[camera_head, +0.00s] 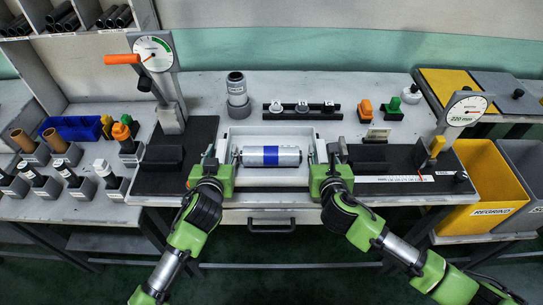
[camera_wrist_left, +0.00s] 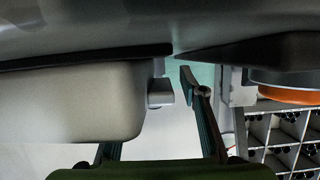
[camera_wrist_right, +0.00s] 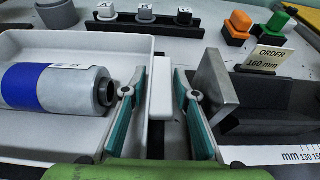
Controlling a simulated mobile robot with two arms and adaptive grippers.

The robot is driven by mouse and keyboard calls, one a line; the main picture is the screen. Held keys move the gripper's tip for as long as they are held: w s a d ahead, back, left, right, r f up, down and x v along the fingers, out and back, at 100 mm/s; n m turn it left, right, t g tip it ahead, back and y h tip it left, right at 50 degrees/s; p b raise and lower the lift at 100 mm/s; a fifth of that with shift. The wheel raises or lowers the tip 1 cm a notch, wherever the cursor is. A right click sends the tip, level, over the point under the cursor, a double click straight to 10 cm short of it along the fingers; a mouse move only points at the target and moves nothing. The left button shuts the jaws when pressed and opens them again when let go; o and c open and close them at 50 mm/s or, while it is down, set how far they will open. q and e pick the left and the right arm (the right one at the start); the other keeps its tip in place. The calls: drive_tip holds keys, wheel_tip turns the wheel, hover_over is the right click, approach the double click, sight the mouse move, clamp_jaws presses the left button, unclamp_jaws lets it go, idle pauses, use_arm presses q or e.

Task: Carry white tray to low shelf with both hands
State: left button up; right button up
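The white tray (camera_head: 270,130) sits on the middle of the bench. A silver roll with a blue band (camera_head: 272,156) lies in it. My left gripper (camera_head: 212,156) is at the tray's left end; in the left wrist view the tray's side handle (camera_wrist_left: 160,93) shows between its fingers, one finger partly hidden behind the tray. My right gripper (camera_head: 333,154) is at the right end; in the right wrist view its fingers stand on both sides of the white handle (camera_wrist_right: 162,90), with narrow gaps. Which surface is the low shelf is unclear.
Dial gauges (camera_head: 153,54) stand left and right (camera_head: 466,110) of the tray, on dark blocks. A plug rack (camera_head: 302,111) and a grey cylinder (camera_head: 237,90) stand behind it. A drawer (camera_head: 270,222) is below the front edge.

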use_arm(q)
drive_tip(key=c, duration=0.6)
use_arm(e)
clamp_jaws()
use_arm(q)
clamp_jaws()
drive_tip(key=shift+r, duration=0.15)
use_arm(e)
drive_tip(key=shift+r, duration=0.15)
